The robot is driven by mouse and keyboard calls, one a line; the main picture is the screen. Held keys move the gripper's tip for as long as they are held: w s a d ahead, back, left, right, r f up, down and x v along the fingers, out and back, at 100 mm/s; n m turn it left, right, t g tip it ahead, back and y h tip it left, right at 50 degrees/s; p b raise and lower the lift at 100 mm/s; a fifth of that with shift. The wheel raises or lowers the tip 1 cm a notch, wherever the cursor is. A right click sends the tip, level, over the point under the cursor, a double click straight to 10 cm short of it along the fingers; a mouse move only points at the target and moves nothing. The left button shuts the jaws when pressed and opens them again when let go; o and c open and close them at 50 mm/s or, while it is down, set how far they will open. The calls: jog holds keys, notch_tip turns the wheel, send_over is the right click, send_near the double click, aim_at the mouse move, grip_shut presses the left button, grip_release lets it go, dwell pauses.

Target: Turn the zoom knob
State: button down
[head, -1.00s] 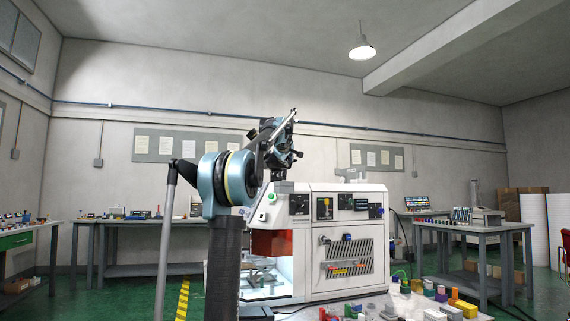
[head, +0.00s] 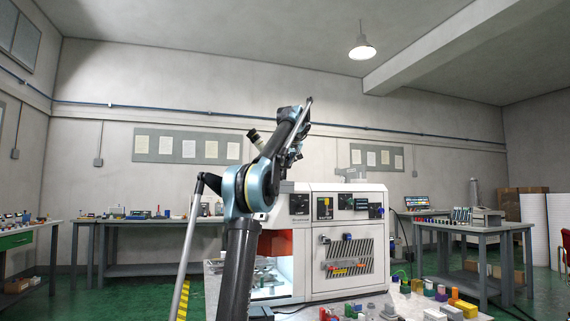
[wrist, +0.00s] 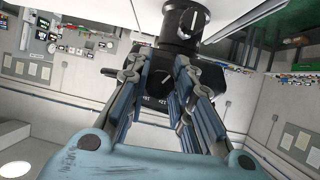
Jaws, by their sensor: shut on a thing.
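In the wrist view, which looks upside down, my gripper (wrist: 158,66) has its two fingers on either side of a dark part (wrist: 155,80) with pale marks and a short white line. Its jaws are shut on a black part there; the fingers hide the contact. I cannot tell which of these is the zoom knob. In the head view my arm is raised in front of the white machine (head: 308,262), and the fingertips are not clear.
The machine front carries black dials (head: 376,210) and a slotted panel. A low bench with several coloured blocks (head: 463,308) is at the front right. Grey tables (head: 470,230) stand at the right and along the left wall. Open air surrounds my raised arm.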

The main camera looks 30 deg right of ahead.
jog(key=m+y, duration=0.3)
jog(key=shift+t, duration=0.4)
jog(key=shift+m+t+y, duration=0.5)
jog(key=shift+m+y, duration=0.5)
jog(key=shift+m, duration=0.6)
jog(key=c, duration=1.4)
grip_release()
jog(key=shift+o, duration=0.2)
jog(key=v, duration=1.1)
jog(key=shift+s, duration=0.4)
jog(key=shift+d, duration=0.1)
